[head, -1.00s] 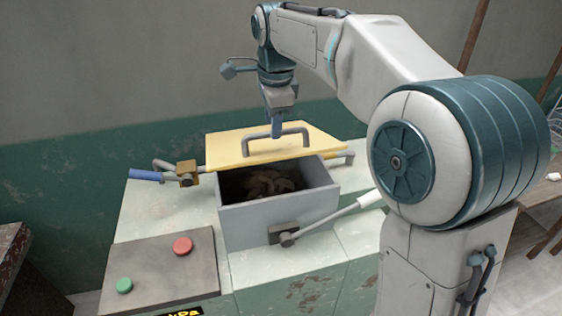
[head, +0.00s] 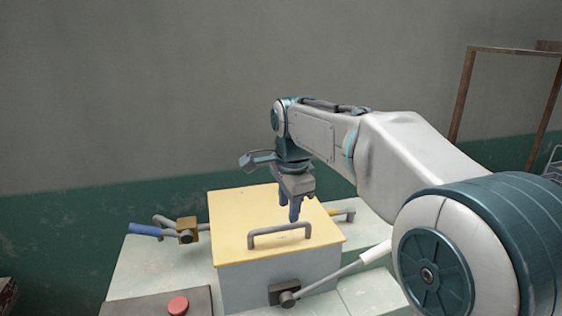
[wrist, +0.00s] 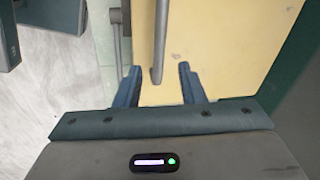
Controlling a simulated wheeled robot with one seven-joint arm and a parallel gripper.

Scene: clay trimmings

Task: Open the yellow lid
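The yellow lid (head: 240,208) lies flat over the grey box (head: 245,285), hiding its inside. A grey bar handle (head: 280,232) stands up near the lid's front edge. My gripper (head: 294,212) points down over the lid, just behind the handle in the head view. In the wrist view the two fingers of my gripper (wrist: 160,84) are apart, with nothing held. The end of the handle (wrist: 160,45) shows between and beyond the fingertips, over the lid (wrist: 220,45). I cannot tell whether a finger touches the lid.
A blue-gripped lever (head: 146,230) is at the left of the box. A white-gripped lever (head: 372,253) is at its front right. A dark panel with a red button (head: 178,306) sits at the front left. A brown frame (head: 466,95) stands at the right.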

